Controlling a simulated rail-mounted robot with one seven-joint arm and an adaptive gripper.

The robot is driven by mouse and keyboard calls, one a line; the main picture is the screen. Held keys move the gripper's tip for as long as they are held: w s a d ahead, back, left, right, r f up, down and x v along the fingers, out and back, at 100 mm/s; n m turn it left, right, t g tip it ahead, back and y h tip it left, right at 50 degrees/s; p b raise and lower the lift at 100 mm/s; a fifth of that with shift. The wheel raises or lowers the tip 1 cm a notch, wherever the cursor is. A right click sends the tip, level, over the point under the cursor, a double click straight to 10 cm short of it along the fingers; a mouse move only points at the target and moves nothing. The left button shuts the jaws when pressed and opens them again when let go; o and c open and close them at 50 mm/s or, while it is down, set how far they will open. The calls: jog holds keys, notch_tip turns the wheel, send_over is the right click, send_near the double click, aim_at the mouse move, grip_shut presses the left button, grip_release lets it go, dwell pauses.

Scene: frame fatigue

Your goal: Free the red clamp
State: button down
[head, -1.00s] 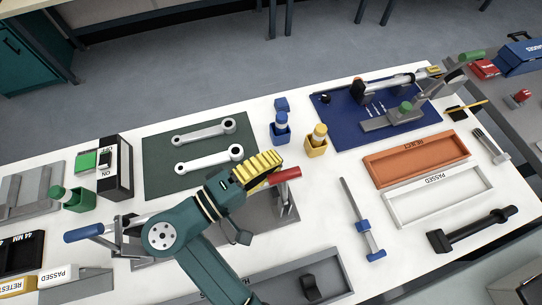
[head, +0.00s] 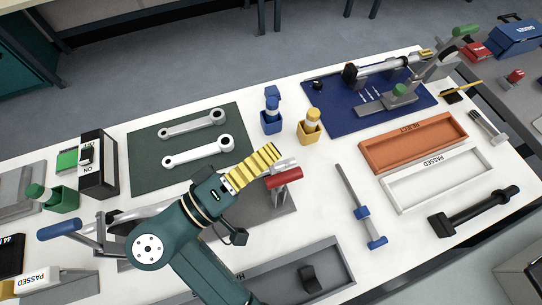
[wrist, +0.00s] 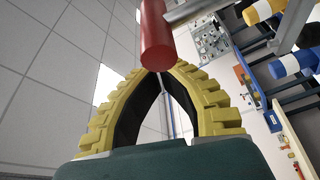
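The red clamp's handle (head: 284,179) is a short red cylinder on a grey metal clamp (head: 280,196) near the middle of the bench. My gripper (head: 277,151) has yellow ribbed fingers and reaches in from the lower left. Its fingertips are just above the red handle in the head view. In the wrist view the fingertips (wrist: 166,72) come together with nothing seen between them. The red handle (wrist: 156,38) hangs just in front of the tips there; I cannot tell whether they touch. My arm hides part of the clamp's fixture.
A blue-handled clamp (head: 58,229) is at the left and a green-handled one (head: 466,31) at the back right. Blue (head: 272,124) and yellow (head: 309,133) bottles stand behind my gripper. A caliper-like tool (head: 355,203) lies to the right.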

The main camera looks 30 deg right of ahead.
jog(key=v, duration=1.2)
jog(key=shift+w+r, duration=0.15)
